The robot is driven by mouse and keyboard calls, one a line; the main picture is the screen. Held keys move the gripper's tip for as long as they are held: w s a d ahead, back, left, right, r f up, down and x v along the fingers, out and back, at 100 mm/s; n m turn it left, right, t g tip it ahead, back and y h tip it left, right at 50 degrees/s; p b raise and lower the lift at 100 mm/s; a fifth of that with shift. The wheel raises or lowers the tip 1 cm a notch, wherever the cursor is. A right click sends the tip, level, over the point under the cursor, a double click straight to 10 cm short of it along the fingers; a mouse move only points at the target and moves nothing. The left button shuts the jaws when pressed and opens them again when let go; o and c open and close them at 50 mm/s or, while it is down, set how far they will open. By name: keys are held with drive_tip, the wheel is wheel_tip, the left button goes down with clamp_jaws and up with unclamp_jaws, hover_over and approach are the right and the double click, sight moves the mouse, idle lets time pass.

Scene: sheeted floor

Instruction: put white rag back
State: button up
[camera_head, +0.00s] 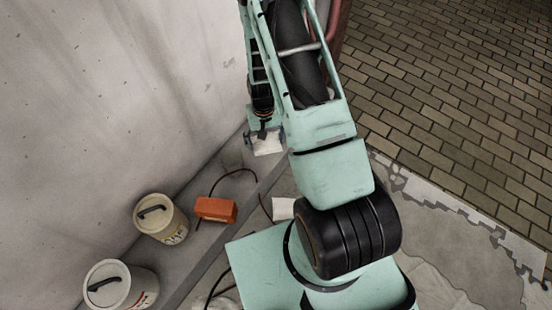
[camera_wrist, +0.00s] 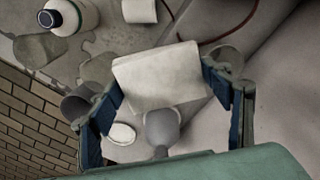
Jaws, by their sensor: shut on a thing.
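The white rag (camera_wrist: 158,78) is a folded, pale, flat piece held between the two blue-padded fingers of my gripper (camera_wrist: 163,92) in the wrist view. The fingers stand apart by about the rag's width and grip its sides. In the head view my gripper (camera_head: 264,133) hangs beside the wall, low over the grey ledge, with the pale rag (camera_head: 268,146) showing beneath it. Whether the rag touches the surface below is unclear.
Two pale buckets (camera_head: 161,217) (camera_head: 119,285) with black handles and an orange box (camera_head: 216,209) stand along the wall.

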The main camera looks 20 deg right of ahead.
wheel_tip(320, 180, down, 16)
drive_tip(key=d+b, duration=0.1)
drive_tip(key=b, duration=0.8)
drive_tip(key=shift+m, duration=0.5)
drive_tip(key=w+d+f+b, duration=0.2)
drive_tip(key=w+f, duration=0.1)
drive_tip(key=w, duration=0.1)
drive_tip(key=w+d+f+b, duration=0.1)
drive_tip(key=w+d+f, duration=0.2)
drive_tip(key=w, duration=0.1)
drive_tip(key=w+d+f+b, duration=0.2)
drive_tip(key=w+f, duration=0.1)
drive_tip(key=w, duration=0.1)
drive_tip(key=shift+w+d+f+b, duration=0.2)
drive_tip(key=shift+f+b, duration=0.15)
drive_tip(key=shift+f, duration=0.05)
drive_tip(key=shift+w+f, duration=0.1)
drive_tip(key=shift+f, duration=0.15)
drive_tip(key=shift+d+f+b, duration=0.1)
drive_tip(key=shift+f+b, duration=0.55)
drive_tip(key=shift+f, duration=0.85)
drive_tip(key=shift+f, duration=0.2)
drive_tip(key=o, duration=1)
drive_tip(key=shift+r, duration=0.1)
